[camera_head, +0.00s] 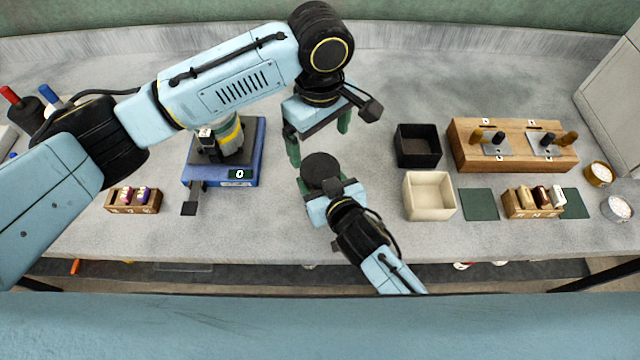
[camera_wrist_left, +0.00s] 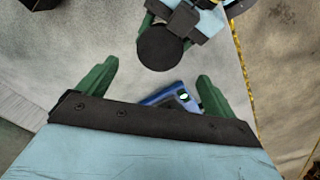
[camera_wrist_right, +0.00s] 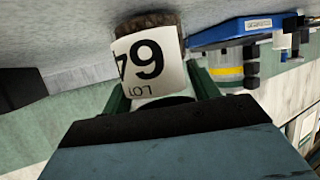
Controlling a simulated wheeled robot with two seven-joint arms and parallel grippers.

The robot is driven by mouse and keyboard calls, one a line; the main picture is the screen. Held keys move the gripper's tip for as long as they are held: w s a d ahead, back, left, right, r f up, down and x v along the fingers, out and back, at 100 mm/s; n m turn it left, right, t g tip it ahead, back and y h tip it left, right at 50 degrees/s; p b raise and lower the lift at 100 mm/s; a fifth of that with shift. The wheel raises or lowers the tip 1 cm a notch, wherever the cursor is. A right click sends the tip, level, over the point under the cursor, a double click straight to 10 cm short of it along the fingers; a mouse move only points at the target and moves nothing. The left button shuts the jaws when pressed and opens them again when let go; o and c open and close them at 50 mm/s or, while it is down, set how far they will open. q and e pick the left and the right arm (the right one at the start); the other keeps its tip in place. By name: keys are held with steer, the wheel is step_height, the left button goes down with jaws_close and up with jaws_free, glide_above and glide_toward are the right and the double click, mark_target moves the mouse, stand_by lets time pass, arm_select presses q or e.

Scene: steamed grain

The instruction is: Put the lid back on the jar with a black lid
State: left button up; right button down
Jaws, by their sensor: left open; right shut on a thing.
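A jar (camera_wrist_right: 150,65) with a white label reading LOT 64 and brown contents is between the fingers of my right gripper (camera_wrist_right: 160,90), which is shut on it. A round black disc, which looks like the black lid (camera_head: 321,170), covers its top; it also shows in the left wrist view (camera_wrist_left: 160,48). I cannot tell how firmly it sits, or whether the jar touches the table. My left gripper (camera_head: 318,137) is open and empty, just above and behind the jar in the head view. Its green fingers are apart on either side in the left wrist view.
A blue scale (camera_head: 247,175) reading 0 stands left, with a grey, yellow-banded item (camera_head: 231,140) over it. Right are a black bin (camera_head: 418,158), a cream bin (camera_head: 430,208), a wooden rack (camera_head: 465,155) and a small block holder (camera_head: 517,210). Another holder (camera_head: 118,208) stands far left.

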mark_target(320, 168)
arm_select(q)
steer(key=shift+n, duration=0.3)
steer(key=shift+f, duration=4)
steer(key=c, duration=1)
steer(key=m, duration=0.9)
steer(key=shift+m, duration=0.4)
